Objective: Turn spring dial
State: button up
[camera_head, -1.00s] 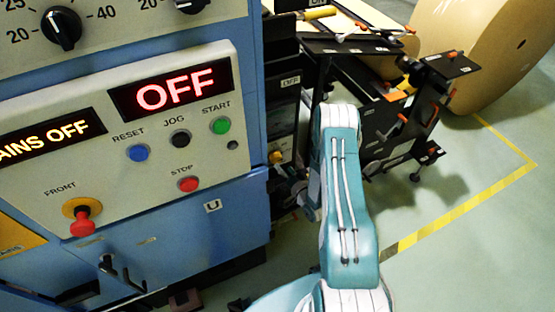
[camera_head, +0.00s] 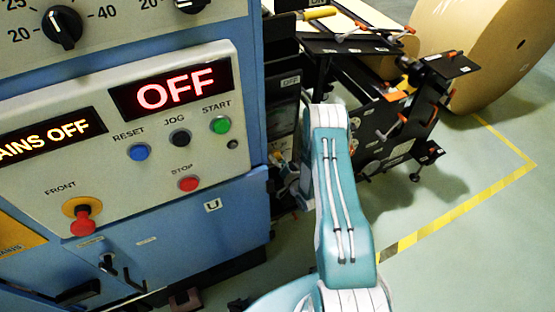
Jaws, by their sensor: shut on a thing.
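No dial in view can be read as the spring dial. A black dial knob (camera_head: 62,28) with numbers around it is on the upper left panel, and a second dial (camera_head: 190,4) is cut off by the top edge. My teal and white arm reaches up past the blue cabinet's right side toward a dark unit (camera_head: 284,95) behind it. I cannot make out my gripper; the far end of the arm is hidden behind its own links and blends into the dark unit.
The blue cabinet (camera_head: 235,225) fills the left, with a lit OFF display (camera_head: 170,88), a green START button (camera_head: 221,125) and a red STOP button (camera_head: 188,184). A black stand (camera_head: 385,125) and a large kraft roll (camera_head: 490,50) are at right. Floor at lower right is clear.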

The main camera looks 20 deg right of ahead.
jog(key=shift+n, duration=0.4)
jog(key=n, duration=0.3)
jog(key=shift+w+n+g, duration=0.1)
jog(key=shift+n+g, duration=0.2)
jog(key=shift+n, duration=0.1)
jog(key=n+h, duration=0.1)
jog(key=n, duration=0.4)
jog(key=shift+a+r, duration=0.1)
jog(key=n, duration=0.5)
jog(key=shift+a+h, duration=0.1)
jog(key=shift+h, duration=0.2)
jog(key=n+h, duration=0.1)
jog(key=n, duration=0.3)
jog(key=shift+a, duration=0.1)
jog(key=o, duration=1.1)
jog(key=shift+w+g, duration=0.1)
jog(key=shift+g, duration=0.2)
